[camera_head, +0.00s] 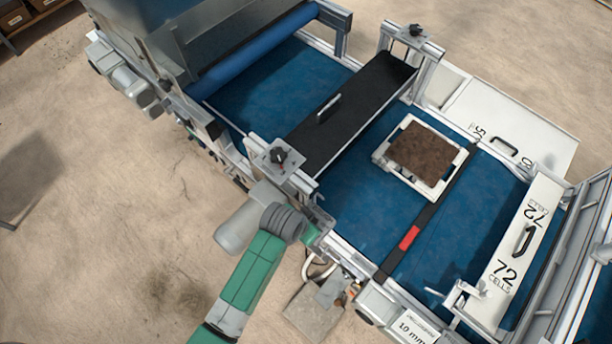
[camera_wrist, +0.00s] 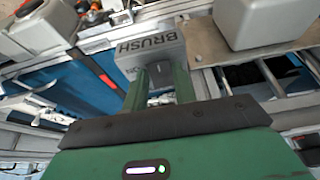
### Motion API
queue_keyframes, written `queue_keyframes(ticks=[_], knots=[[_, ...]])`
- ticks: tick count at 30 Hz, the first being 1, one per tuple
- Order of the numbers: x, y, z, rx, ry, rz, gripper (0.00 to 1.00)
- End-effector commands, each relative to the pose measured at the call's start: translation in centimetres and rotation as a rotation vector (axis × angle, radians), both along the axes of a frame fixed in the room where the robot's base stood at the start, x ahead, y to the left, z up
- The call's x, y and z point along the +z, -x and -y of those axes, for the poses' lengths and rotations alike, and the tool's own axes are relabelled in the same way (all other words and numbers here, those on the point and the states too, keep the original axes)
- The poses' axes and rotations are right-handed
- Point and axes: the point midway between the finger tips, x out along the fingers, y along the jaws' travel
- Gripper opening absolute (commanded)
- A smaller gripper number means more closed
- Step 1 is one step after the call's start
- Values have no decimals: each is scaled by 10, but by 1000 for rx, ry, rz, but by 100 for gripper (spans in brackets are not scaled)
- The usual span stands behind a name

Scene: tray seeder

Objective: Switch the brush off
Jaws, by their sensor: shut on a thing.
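A grey switch box marked BRUSH (camera_wrist: 150,43) is at the top middle of the wrist view. Its lettering appears upside down, and part of the word ON shows beside the left finger. My gripper (camera_wrist: 160,72) has its two green fingers at the box's face, one on each side of the dark switch, and is shut on it. The fingers hide much of the switch, so I cannot tell its position. In the head view my gripper (camera_head: 312,236) is at the near side of the machine, below the black cover (camera_head: 345,110) across the belt. The box is not clear there.
A seed tray filled with soil (camera_head: 423,157) sits on the blue belt (camera_head: 350,200), right of the black cover. A white plate marked 72 CELLS (camera_head: 515,250) stands further right. A grey motor (camera_head: 240,228) lies close beside my wrist. Open floor is at the lower left.

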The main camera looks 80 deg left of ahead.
Motion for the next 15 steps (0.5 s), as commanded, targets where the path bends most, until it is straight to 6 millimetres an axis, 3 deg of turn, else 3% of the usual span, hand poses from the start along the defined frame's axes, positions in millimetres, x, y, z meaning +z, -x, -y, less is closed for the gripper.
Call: queue_keyframes(ticks=[4,15], knots=[[14,-7,-4,-3,91,-117,4],[5,-12,-9,0,254,-327,4]])
